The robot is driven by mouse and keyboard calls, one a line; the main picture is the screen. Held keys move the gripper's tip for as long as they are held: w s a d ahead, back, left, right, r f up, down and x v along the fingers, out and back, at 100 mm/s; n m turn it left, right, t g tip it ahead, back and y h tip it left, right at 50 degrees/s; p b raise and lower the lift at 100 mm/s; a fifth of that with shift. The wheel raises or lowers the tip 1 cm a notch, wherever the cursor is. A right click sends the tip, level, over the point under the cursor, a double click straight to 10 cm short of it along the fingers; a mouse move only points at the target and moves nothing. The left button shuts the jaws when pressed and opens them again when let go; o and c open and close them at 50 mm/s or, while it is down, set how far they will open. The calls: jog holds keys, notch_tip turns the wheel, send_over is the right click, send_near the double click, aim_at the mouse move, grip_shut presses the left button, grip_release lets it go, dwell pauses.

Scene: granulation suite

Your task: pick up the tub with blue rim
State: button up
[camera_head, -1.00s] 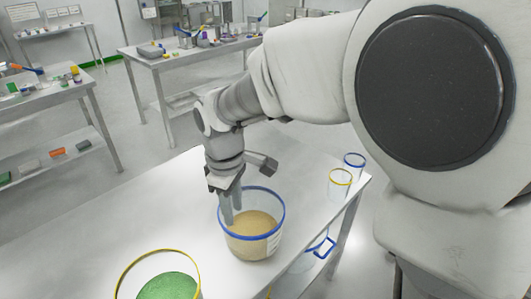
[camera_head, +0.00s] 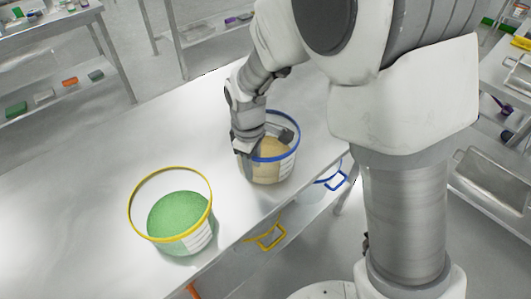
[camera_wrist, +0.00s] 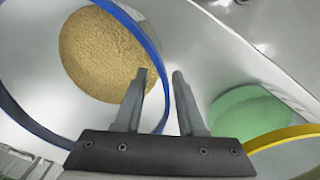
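The tub with blue rim (camera_head: 270,172) stands upright on the table, clear-walled, with tan granules and a white label. Its blue rim (camera_wrist: 151,48) crosses the wrist view. My gripper (camera_head: 243,150) points down at the tub's left side in the head view, partly covering the rim. In the wrist view my gripper (camera_wrist: 160,74) has its fingers apart, one on the inner side of the rim and one on the outer side. A gap shows between the fingers, and I see no clear contact with the wall.
A tub with yellow rim (camera_head: 180,238) holding green granules stands to the left on the table (camera_head: 90,200). Containers with a yellow handle (camera_head: 268,238) and a blue handle (camera_head: 337,182) sit below the table edge. The table's far left is clear.

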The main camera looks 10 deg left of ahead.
notch_tip(320, 180, down, 3)
jog(key=shift+r, duration=0.2)
grip_shut()
jog(key=shift+w+r, duration=0.1)
dwell(1.1)
